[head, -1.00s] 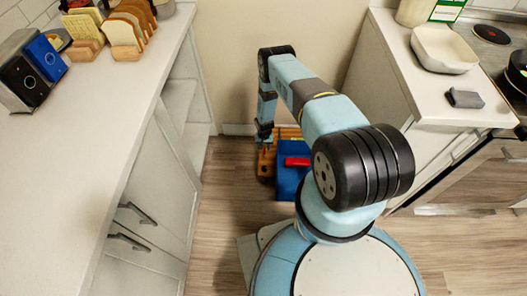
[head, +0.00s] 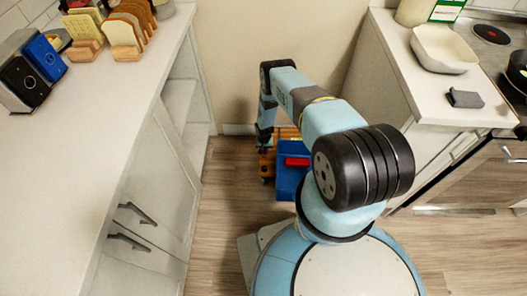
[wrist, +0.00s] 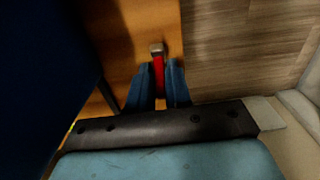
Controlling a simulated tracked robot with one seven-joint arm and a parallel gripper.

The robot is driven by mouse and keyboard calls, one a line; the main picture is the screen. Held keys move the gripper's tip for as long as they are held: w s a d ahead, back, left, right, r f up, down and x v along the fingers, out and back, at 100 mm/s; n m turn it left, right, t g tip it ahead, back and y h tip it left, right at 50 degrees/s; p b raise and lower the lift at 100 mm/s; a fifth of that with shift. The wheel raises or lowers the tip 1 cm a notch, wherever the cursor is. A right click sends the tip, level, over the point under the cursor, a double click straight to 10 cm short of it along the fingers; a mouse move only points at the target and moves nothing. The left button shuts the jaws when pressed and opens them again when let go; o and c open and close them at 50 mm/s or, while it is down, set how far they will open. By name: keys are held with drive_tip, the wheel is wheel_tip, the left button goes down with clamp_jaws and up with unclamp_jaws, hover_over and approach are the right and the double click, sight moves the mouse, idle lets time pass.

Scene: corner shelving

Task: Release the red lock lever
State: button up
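The red lock lever (wrist: 158,74) shows in the wrist view as a short red bar with a grey metal end (wrist: 157,49). It stands out against an orange wooden surface (wrist: 125,30). My gripper (wrist: 161,68) has its two blue fingers on either side of the lever, with hardly any gap. Whether they press on it cannot be told. In the head view, my gripper (head: 265,141) is low at the left edge of the wooden cart (head: 287,132), and its fingertips and the lever are not clear.
A blue box (head: 288,182) with a red object (head: 297,162) on it is on the cart, right of my gripper. A long counter (head: 95,150) stands at left, and another counter (head: 420,100) at right.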

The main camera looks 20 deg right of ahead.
clamp_jaws()
drive_tip(key=shift+w, duration=0.1)
drive_tip(key=shift+w+f+g, duration=0.15)
drive_tip(key=shift+g, duration=0.45)
drive_tip(key=shift+o, duration=2.3)
unclamp_jaws()
wheel_tip(320, 180, up, 14)
drive_tip(key=w, duration=0.1)
drive_tip(key=shift+w+d+f, duration=0.15)
drive_tip(key=shift+w+d, duration=0.15)
drive_tip(key=shift+w, duration=0.1)
